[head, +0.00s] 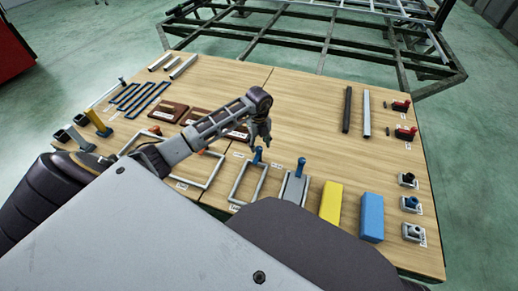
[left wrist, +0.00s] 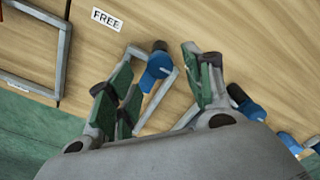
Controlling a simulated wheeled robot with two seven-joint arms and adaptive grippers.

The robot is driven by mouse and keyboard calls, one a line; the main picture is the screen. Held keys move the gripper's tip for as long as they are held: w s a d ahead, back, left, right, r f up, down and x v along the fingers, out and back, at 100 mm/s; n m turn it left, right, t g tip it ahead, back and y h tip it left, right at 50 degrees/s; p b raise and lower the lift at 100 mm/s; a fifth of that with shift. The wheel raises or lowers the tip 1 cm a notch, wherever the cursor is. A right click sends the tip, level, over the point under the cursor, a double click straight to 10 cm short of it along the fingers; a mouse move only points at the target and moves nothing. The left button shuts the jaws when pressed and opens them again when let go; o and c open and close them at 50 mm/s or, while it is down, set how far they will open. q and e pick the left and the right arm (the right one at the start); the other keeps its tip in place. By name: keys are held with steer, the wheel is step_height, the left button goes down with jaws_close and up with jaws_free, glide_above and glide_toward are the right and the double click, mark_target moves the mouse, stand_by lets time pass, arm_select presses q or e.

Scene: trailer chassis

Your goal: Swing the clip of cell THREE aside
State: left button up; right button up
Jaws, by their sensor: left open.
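My left gripper (head: 259,140) is open above the front middle of the wooden table, over a blue clip (head: 258,156) on a light grey rectangular frame (head: 265,184). In the left wrist view the blue clip (left wrist: 156,70) with a dark end shows between the spread green-padded fingers. I cannot tell whether they touch it. A second blue clip (head: 301,167) stands at a grey-filled frame (head: 293,190) to the right. The cell labels are too small to read in the head view, so I cannot tell which cell is THREE. My right gripper is not in view.
A FREE label (left wrist: 106,19) lies near the clip. A yellow block (head: 331,202) and a blue block (head: 372,217) stand to the right. Brown trays (head: 168,112) lie left, beside my arm. Two bars (head: 366,113) lie at the back right. The table's middle right is bare.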

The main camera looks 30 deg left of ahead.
mark_target(257, 155)
arm_select(q)
steer(key=shift+f+b, duration=0.3)
steer(key=shift+f, duration=1.15)
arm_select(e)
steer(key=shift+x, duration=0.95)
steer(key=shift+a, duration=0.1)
arm_select(q)
steer(key=c, duration=1.1)
steer(key=shift+o, duration=0.2)
